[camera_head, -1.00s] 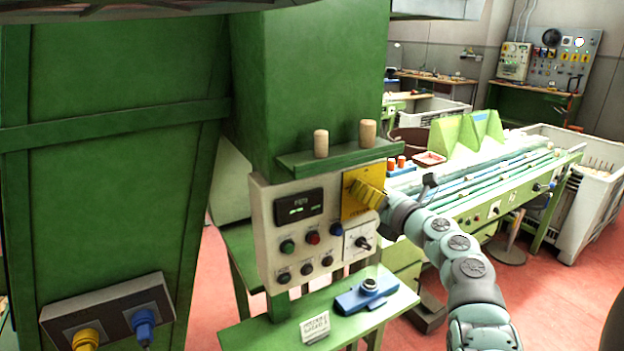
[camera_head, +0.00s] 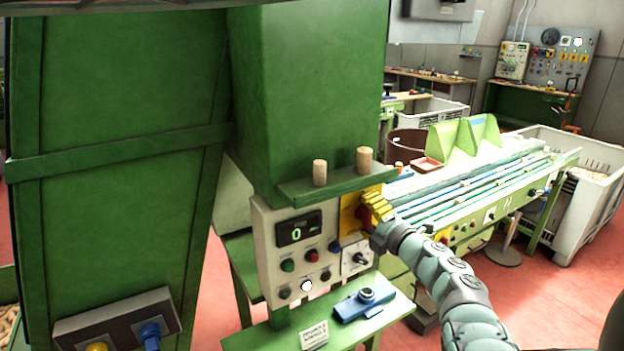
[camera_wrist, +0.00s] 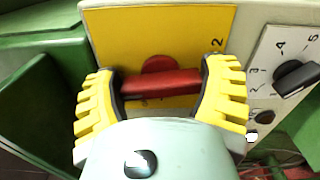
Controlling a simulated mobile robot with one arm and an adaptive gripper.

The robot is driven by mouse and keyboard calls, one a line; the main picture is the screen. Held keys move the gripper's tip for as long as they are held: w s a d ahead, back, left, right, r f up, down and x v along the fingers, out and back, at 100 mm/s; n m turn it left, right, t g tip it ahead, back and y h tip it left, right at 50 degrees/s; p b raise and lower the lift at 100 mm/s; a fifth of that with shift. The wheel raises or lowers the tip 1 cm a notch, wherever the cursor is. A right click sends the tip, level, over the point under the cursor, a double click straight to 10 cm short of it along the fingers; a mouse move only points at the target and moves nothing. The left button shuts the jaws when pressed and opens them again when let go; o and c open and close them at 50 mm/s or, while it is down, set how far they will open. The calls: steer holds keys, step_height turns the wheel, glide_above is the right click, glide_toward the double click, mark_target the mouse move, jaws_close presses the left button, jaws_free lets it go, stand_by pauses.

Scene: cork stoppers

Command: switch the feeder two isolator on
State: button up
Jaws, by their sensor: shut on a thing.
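The isolator is a red rotary handle (camera_wrist: 160,84) on a yellow plate (camera_wrist: 190,22) with a "2" at its edge. In the wrist view the handle lies crosswise, roughly along the plate's upper edge. My gripper (camera_wrist: 161,88) has its yellow ribbed fingers at both ends of the handle, shut on it. In the head view my gripper (camera_head: 376,207) covers much of the yellow plate (camera_head: 349,220), with some red showing beside the fingers. The grey control panel (camera_head: 265,236) has a display (camera_head: 298,229) reading 0 and a lit white lamp (camera_head: 306,286).
A black selector knob (camera_wrist: 296,78) with a numbered dial sits close beside the yellow plate. Two corks (camera_head: 320,172) stand on the green shelf (camera_head: 300,192) above. A blue device (camera_head: 364,304) lies on the lower green ledge. A conveyor table (camera_head: 480,200) stands behind my arm.

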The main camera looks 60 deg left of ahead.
steer(key=shift+a+r+m+p, duration=0.1)
steer(key=shift+m+p, duration=0.2)
steer(key=shift+m, duration=0.3)
steer(key=o, duration=1.1)
steer(key=shift+c, duration=0.2)
steer(key=shift+d, duration=0.2)
steer(key=s+d, duration=0.1)
steer(key=d, duration=1)
steer(key=shift+d, duration=0.4)
